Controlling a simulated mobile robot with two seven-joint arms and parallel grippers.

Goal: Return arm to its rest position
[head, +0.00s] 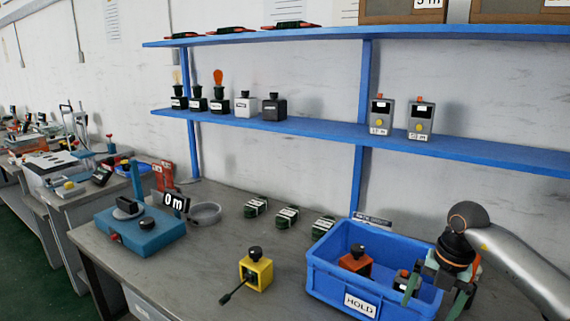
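My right arm (520,268) comes in from the right. Its gripper (434,295) points down at the right end of the blue bin labelled HOLD (320,274). Its greenish fingers are spread apart, with nothing visible gripped between them. The left finger overlaps the bin's inside, close to a dark block with a white label (405,281); I cannot tell if they touch. The right finger shows at the bin's right end. A red block with a black knob (355,262) also sits in the bin. My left arm and gripper are not in view.
A yellow block with a black lever (257,272) stands left of the bin. Several dark green pieces (287,217) lie behind it. Blue shelves (300,127) hold small devices above the bench.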

